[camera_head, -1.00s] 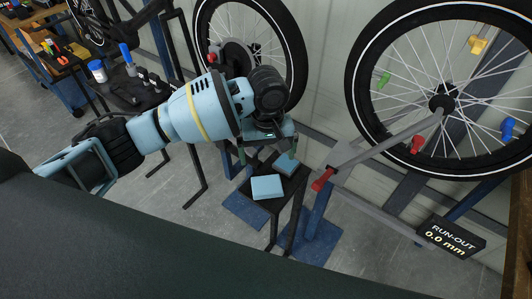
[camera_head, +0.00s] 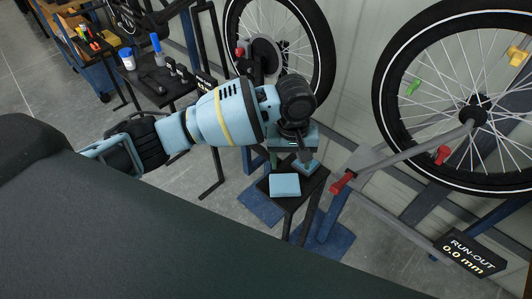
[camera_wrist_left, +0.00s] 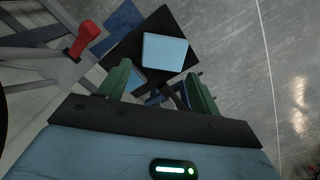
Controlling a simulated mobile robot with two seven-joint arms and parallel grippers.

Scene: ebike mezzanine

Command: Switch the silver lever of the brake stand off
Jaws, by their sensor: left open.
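The brake stand carries the left wheel (camera_head: 318,22), with a disc and a red part (camera_head: 240,52) at its hub. I cannot make out a silver lever on it for certain; my left arm covers the stand's lower part. My left gripper (camera_head: 290,157) is open and points down by the small black table. In the left wrist view its two green fingers (camera_wrist_left: 162,90) stand apart. A dark bar (camera_wrist_left: 177,97) shows between them; I cannot tell what it is or whether they touch it. My right gripper is not in view.
A light-blue block (camera_head: 285,185) lies on the small black table (camera_head: 308,186), with another partly hidden beside it. A grey bar with a red grip (camera_head: 342,182) reaches from the right wheel (camera_head: 392,140). A run-out display (camera_head: 470,254) stands lower right. Tools lie on a dark table (camera_head: 150,92).

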